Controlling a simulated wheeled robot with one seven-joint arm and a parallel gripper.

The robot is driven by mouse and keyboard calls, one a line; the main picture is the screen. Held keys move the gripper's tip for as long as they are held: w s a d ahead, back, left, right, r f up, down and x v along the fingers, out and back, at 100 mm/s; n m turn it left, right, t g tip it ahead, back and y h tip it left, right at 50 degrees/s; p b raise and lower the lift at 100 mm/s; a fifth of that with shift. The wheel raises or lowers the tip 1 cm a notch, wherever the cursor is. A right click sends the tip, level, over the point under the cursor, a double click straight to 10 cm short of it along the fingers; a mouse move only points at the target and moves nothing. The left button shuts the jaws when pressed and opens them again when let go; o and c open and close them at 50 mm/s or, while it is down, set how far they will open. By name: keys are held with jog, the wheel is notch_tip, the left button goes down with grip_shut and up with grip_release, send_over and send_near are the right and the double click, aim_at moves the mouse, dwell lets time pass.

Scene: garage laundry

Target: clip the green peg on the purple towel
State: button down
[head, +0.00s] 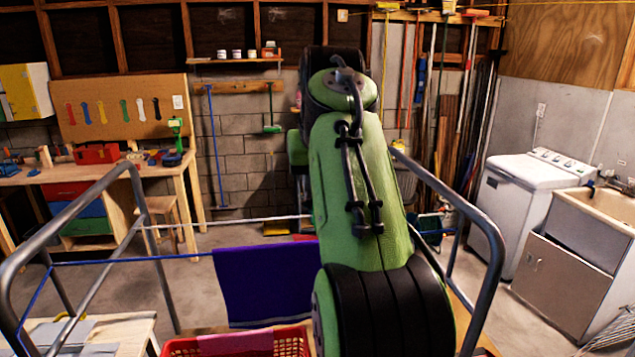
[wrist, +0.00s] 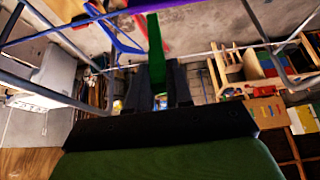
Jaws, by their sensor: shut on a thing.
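The purple towel (head: 262,285) hangs over the blue line in the head view, left of my green arm, which covers its right side. My gripper (wrist: 159,66) shows in the wrist view with its two dark fingers shut on the green peg (wrist: 156,38). The peg sticks out beyond the fingertips. In the head view the gripper and peg are hidden behind my arm. A small purple-blue patch at the top of the wrist view may be the towel; I cannot tell whether the peg touches it.
The grey drying rack's rails (head: 88,200) stand on both sides, with a white line (head: 240,222) behind the blue line. A red basket (head: 293,343) is below the towel. A workbench (head: 150,172) is at the back left, a white washer (head: 522,205) at the right.

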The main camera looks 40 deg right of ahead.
jog(key=shift+s+d+f+b, duration=0.1)
jog(key=shift+f+b, duration=0.45)
jog(key=shift+f, duration=0.2)
jog(key=shift+f+b, duration=2.25)
jog(key=shift+f, duration=0.45)
jog(key=c, duration=0.9)
grip_release()
jog(key=shift+c, duration=0.2)
jog(key=p+v, duration=0.7)
jog(key=v, duration=0.9)
